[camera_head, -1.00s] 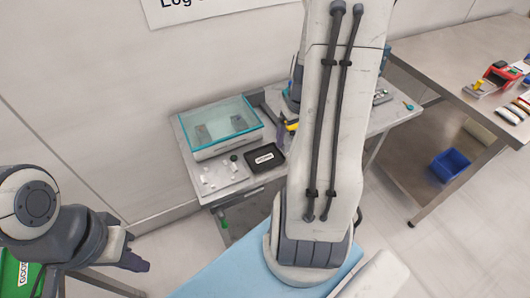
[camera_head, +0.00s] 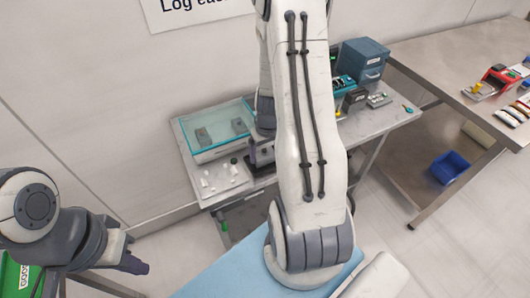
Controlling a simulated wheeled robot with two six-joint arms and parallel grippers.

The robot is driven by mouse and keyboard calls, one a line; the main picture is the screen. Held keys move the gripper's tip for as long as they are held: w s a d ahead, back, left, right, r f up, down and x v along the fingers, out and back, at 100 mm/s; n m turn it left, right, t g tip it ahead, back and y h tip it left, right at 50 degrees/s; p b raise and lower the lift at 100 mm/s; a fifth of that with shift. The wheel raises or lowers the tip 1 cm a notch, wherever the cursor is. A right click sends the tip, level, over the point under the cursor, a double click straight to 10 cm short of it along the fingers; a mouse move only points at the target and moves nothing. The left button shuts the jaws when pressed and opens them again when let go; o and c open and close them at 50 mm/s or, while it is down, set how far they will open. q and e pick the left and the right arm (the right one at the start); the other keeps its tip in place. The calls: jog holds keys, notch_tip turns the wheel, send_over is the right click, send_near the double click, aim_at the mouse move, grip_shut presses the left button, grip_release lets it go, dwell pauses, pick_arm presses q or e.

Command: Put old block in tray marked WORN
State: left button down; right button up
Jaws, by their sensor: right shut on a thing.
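My right arm reaches down the middle of the head view and bends to the left. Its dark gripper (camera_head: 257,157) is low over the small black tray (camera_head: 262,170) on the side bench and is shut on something. The held thing is too small and too much covered to make out; no old block shows clearly. The gripper and arm hide most of the tray, including its white label. My left gripper (camera_head: 136,263) hangs at lower left, away from the bench, over the floor. Its jaws are too small to judge.
A clear box with a teal rim (camera_head: 217,128) stands left of the gripper on the bench. A plate with small white pieces (camera_head: 222,178) lies in front of it. A blue-grey drawer box (camera_head: 363,60) and small items stand right. A blue bin (camera_head: 450,167) sits under the metal table.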

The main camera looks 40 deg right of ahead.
jog(key=shift+f, duration=0.2)
jog(key=o, duration=1.2)
jog(key=shift+c, duration=0.2)
jog(key=shift+r, duration=0.15)
